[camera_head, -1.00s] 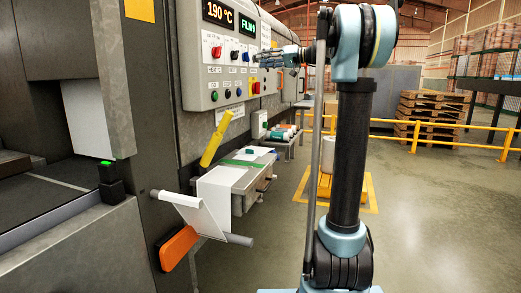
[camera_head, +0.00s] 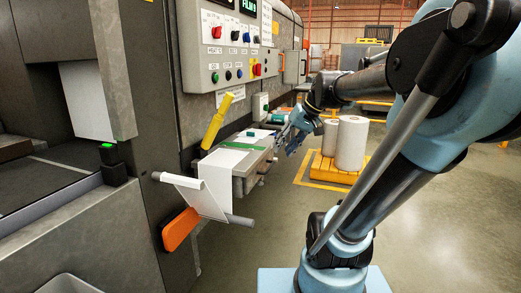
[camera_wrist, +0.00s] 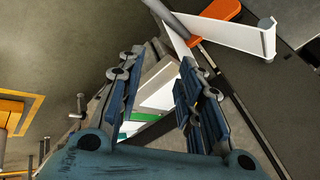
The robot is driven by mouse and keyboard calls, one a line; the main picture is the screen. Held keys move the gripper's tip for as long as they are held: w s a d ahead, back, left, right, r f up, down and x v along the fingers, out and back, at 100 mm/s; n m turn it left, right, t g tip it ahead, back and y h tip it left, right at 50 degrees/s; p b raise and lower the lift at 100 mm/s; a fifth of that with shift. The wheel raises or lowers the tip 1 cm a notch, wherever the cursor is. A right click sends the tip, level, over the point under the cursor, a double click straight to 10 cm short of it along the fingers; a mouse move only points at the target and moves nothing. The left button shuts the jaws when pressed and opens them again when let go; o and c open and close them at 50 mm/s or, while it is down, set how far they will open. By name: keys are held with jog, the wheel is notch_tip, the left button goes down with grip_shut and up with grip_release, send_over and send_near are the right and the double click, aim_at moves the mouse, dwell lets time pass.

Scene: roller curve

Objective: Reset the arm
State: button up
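My gripper (camera_head: 287,138) hangs at the end of my arm, just right of the small machine shelf (camera_head: 245,175) in the head view. In the wrist view my gripper (camera_wrist: 157,100) has its two blue-padded fingers spread apart with nothing held between them. Between and beyond the fingers I see the shelf with white and green sheets. My arm reaches from the right side of the head view towards the machine, bent low.
The control panel (camera_head: 228,45) is on the machine above the shelf. A yellow handle (camera_head: 216,122), an orange lever (camera_head: 180,230) and a white film sheet (camera_head: 205,198) stick out nearby. White rolls (camera_head: 351,143) stand on a yellow pallet (camera_head: 325,170) at right. Floor in front is clear.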

jog(key=s+d+f+m+h, duration=0.1)
jog(key=s+d+f+h, duration=0.1)
jog(key=s+d+f, duration=0.3)
jog(key=s+d+f+m+h, duration=0.1)
jog(key=s+d+f+h, duration=0.2)
jog(key=s+f, duration=0.6)
notch_tip(320, 180, down, 4)
jog(key=d, duration=0.2)
jog(key=shift+d+f+g+h, duration=0.2)
jog(key=shift+d+g+h, duration=0.1)
